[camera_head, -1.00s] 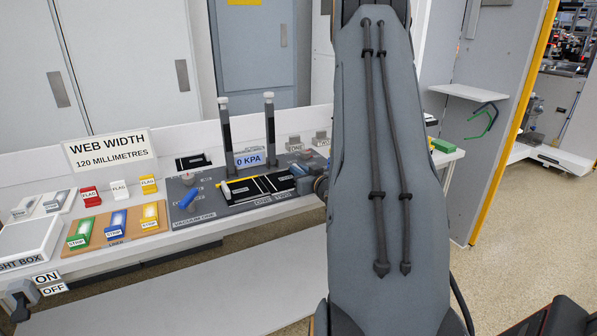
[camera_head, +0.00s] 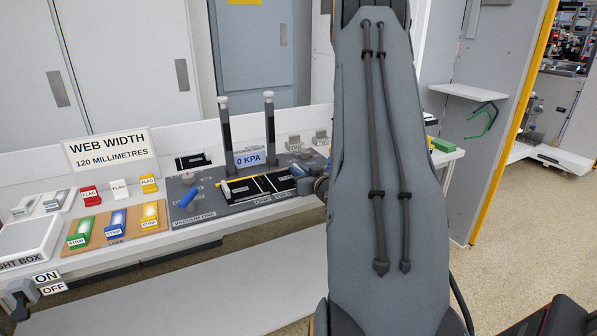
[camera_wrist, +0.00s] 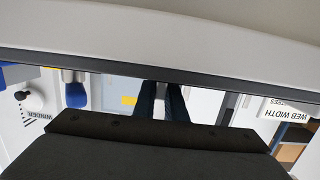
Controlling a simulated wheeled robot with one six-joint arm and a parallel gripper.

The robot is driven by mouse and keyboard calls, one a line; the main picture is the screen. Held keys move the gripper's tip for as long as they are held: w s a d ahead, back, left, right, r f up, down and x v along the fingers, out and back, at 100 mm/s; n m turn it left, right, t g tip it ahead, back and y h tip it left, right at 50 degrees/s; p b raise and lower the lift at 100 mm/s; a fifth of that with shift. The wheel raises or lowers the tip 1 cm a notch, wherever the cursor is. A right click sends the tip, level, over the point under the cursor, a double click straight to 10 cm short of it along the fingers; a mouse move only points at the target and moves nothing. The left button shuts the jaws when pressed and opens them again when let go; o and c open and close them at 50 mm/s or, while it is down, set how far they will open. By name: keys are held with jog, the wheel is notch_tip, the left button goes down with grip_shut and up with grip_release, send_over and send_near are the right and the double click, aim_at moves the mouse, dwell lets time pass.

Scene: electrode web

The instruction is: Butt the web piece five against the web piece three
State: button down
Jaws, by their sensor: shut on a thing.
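Black web pieces (camera_head: 243,191) with white labels lie side by side on the grey vacuum table (camera_head: 195,211) in the head view. Their numbers are too small to read, so I cannot tell pieces three and five apart. The right end of the row reaches close to my arm. My gripper is mostly hidden behind my forearm there.
A blue cylinder (camera_head: 188,197) lies on the vacuum table's left. Two dark posts (camera_head: 270,130) stand behind the pieces, with a "0 KPA" display (camera_head: 249,158) between them. A wooden tray (camera_head: 116,229) of coloured strip blocks stands left, near the web width sign (camera_head: 110,148).

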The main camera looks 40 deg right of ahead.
jog(key=shift+s+a+f, duration=0.1)
jog(key=shift+f, duration=0.2)
jog(key=c, duration=1.7)
grip_release()
jog(key=shift+o, duration=0.3)
jog(key=o, duration=0.5)
jog(key=shift+r, duration=0.1)
jog(key=shift+c, duration=0.2)
jog(key=shift+r, duration=0.2)
jog(key=shift+r+p, duration=2.5)
jog(key=shift+r, duration=0.9)
